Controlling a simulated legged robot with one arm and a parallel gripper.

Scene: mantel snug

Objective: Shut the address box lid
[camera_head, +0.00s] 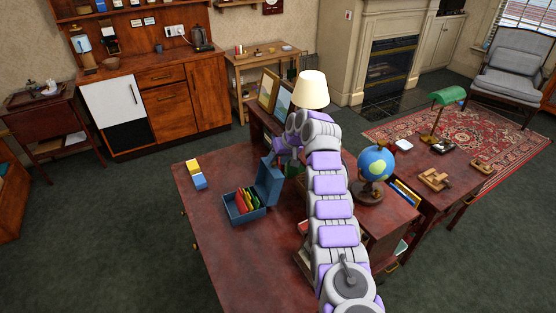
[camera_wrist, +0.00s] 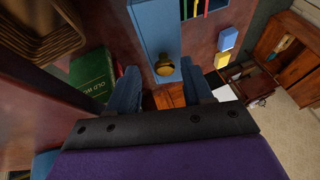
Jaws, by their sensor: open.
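The blue address box (camera_head: 245,213) stands on the dark red table with its lid (camera_head: 268,181) raised. Coloured cards in red, yellow and green (camera_head: 246,200) fill it. In the wrist view the lid (camera_wrist: 153,25) shows as a blue panel with a round brass knob (camera_wrist: 165,65). My gripper (camera_head: 283,158) is behind the raised lid at its upper edge. In the wrist view my gripper (camera_wrist: 160,72) is open, with its blue fingers on either side of the knob. I cannot tell whether they touch the lid.
Yellow and blue blocks (camera_head: 197,174) lie left of the box. A green book (camera_wrist: 93,75) is close to my left finger. A globe (camera_head: 375,165) and a lamp (camera_head: 311,90) stand near my arm. The table's front left is clear.

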